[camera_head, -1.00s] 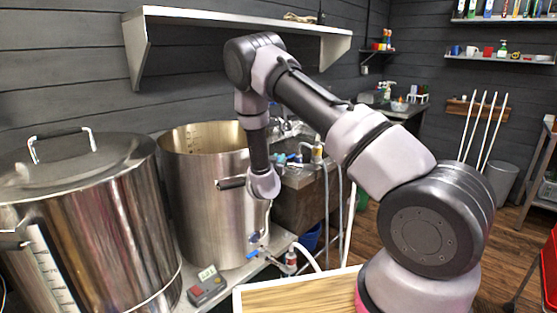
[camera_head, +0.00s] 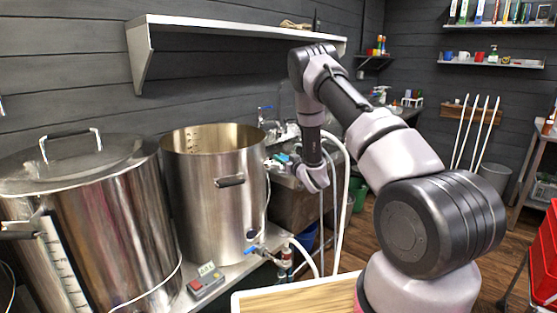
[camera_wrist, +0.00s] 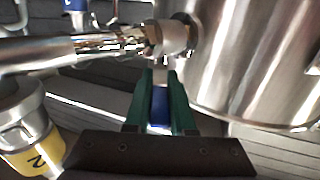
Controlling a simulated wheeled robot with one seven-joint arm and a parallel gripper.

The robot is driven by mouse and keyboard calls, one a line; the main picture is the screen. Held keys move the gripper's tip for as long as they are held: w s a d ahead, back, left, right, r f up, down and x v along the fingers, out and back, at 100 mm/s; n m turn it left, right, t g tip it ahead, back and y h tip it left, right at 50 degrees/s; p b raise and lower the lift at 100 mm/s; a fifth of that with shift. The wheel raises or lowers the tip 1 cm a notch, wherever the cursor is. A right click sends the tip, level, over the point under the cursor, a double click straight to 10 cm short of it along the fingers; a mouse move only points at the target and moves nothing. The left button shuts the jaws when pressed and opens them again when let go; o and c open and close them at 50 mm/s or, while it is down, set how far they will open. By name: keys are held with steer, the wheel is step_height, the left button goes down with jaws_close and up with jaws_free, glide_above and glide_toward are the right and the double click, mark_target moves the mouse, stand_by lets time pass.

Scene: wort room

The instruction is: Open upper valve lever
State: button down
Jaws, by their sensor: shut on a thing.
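In the wrist view my gripper (camera_wrist: 160,78) has two green fingers closed on a blue lever (camera_wrist: 158,108), which shows between them. A metal valve and pipe (camera_wrist: 110,48) run across the top of this view, just beyond the fingertips, and meet a shiny steel vessel (camera_wrist: 250,55) on the right. In the head view my arm's end hangs to the right of the open steel kettle (camera_head: 205,195). The fingers and the held lever cannot be made out there. A blue valve handle (camera_head: 254,249) shows low on the kettle's front, apart from my arm's end.
A lidded steel kettle (camera_head: 105,220) stands at left. A red and grey device (camera_head: 205,283) sits beside the open kettle. White hoses (camera_head: 343,190) run down behind my arm. A wooden board (camera_head: 290,298) is at the front. A yellow-labelled part (camera_wrist: 35,160) is close in the wrist view.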

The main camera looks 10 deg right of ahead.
steer(key=shift+w+d+n+g+y, duration=0.15)
steer(key=shift+d+n+g+y, duration=0.1)
steer(key=shift+n+g+y, duration=0.6)
steer(key=shift+w+d+n+g+y, duration=0.1)
steer(key=shift+d+n+g+y, duration=0.15)
steer(key=shift+n+y, duration=0.7)
steer(key=shift+y, duration=0.5)
steer(key=c, duration=0.8)
jaws_free()
steer(key=shift+o, duration=0.2)
steer(key=v, duration=1)
steer(key=shift+s+d, duration=0.25)
steer(key=shift+r, duration=0.15)
